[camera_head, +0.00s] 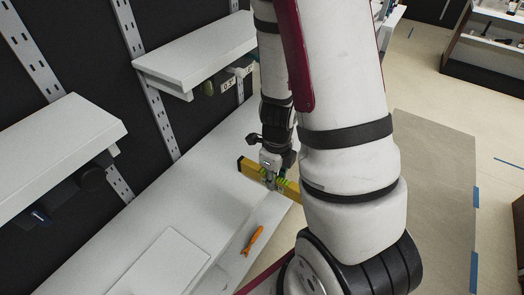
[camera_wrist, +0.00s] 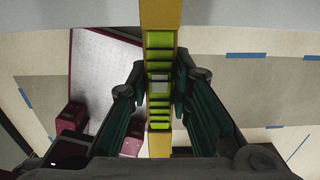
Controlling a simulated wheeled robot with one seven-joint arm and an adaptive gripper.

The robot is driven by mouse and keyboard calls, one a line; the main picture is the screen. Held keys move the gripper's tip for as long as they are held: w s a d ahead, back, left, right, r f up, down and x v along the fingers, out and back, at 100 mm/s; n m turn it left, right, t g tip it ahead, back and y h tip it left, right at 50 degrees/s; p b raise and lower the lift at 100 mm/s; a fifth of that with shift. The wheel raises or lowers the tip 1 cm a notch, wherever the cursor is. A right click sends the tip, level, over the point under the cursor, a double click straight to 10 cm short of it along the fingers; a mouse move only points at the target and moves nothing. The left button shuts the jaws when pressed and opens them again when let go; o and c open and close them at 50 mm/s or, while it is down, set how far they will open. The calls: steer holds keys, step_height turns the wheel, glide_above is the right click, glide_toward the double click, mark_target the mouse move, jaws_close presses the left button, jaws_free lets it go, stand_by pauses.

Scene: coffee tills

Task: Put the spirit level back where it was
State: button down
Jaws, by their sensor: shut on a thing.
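The spirit level is a yellow bar with a black end cap, seen in the head view (camera_head: 254,172). My gripper (camera_head: 272,178) is shut on it, and my arm hides its right end. In the wrist view the level (camera_wrist: 160,22) runs up and down the middle, between the two dark fingers of my gripper (camera_wrist: 160,82). Lime-green segments show along it there. It is near the front edge of the white counter (camera_head: 215,140). I cannot tell whether it touches the counter.
An orange-handled tool (camera_head: 254,240) lies on the counter near a white flat panel (camera_head: 160,265). White shelves (camera_head: 195,52) and (camera_head: 55,145) jut from the black wall, with dark items beneath. A grey floor mat (camera_head: 435,170) with blue tape lies to the right.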

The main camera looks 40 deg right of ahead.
steer(key=w+b, duration=0.2)
steer(key=b, duration=0.1)
steer(key=shift+d+f, duration=0.2)
steer(key=shift+w+d+b, duration=0.1)
steer(key=shift+w+b, duration=0.1)
steer(key=shift+b, duration=0.95)
steer(key=b, duration=0.2)
steer(key=shift+s+d+f+b, duration=0.1)
steer(key=shift+d+b, duration=0.1)
steer(key=shift+b, duration=0.2)
steer(key=w+d, duration=0.2)
steer(key=w, duration=0.1)
steer(key=w+d+b, duration=0.1)
steer(key=w+d, duration=0.1)
steer(key=w, duration=0.2)
steer(key=w+d+f+b, duration=0.1)
steer(key=w+d, duration=0.1)
steer(key=w, duration=0.2)
steer(key=shift+d, duration=0.35)
steer(key=shift+w+f+b, duration=0.1)
steer(key=shift+f+b, duration=0.5)
steer(key=shift+f, duration=1.15)
steer(key=c, duration=1.9)
jaws_free()
steer(key=shift+f, duration=0.15)
steer(key=o, duration=0.5)
steer(key=shift+c, duration=0.2)
